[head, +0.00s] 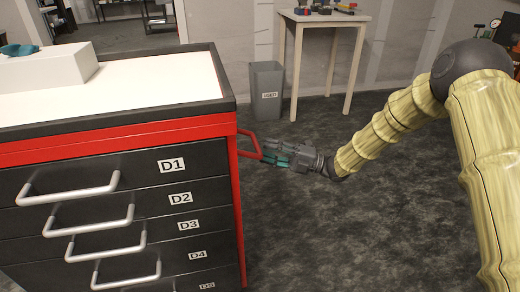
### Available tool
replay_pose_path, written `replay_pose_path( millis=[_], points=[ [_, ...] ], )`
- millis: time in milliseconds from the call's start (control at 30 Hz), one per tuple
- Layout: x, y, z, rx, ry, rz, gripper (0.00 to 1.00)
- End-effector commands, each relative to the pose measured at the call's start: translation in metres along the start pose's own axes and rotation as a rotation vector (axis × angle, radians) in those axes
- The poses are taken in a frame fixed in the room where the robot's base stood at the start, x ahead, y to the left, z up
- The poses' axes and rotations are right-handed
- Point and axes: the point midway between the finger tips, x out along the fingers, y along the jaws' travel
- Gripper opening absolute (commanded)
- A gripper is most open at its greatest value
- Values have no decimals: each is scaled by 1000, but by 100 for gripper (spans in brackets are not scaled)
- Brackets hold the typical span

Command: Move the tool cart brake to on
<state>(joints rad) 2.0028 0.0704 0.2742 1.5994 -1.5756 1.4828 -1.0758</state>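The tool cart (228,75) is red and dark grey, with a pale top, and fills the left of the head view. A red bar (249,139) sticks out from its right side near the top; it looks like a handle. I cannot make out the brake or its setting; the cart's foot is out of frame. My gripper (268,153), grey with teal parts, points left at the outer end of the red bar. Its fingertips overlap the bar in the picture. Whether they touch or close on it is too small to tell.
The cart's front has several drawers with silver handles (70,190). A white box (45,68) stands on its top. A grey bin (267,90) and a small table (327,20) stand behind. The dark carpet right of the cart is clear.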

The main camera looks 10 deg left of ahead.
Motion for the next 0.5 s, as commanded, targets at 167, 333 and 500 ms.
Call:
replay_pose_path(
  millis=[167, 333, 500],
  points=[
    [-34, 0, 0, 1, -1, 0, 37],
    [-59, 0, 0, 1, -1, 0, 37],
    [-73, -1, 0, 1, 0, -1, 37]
  ],
)
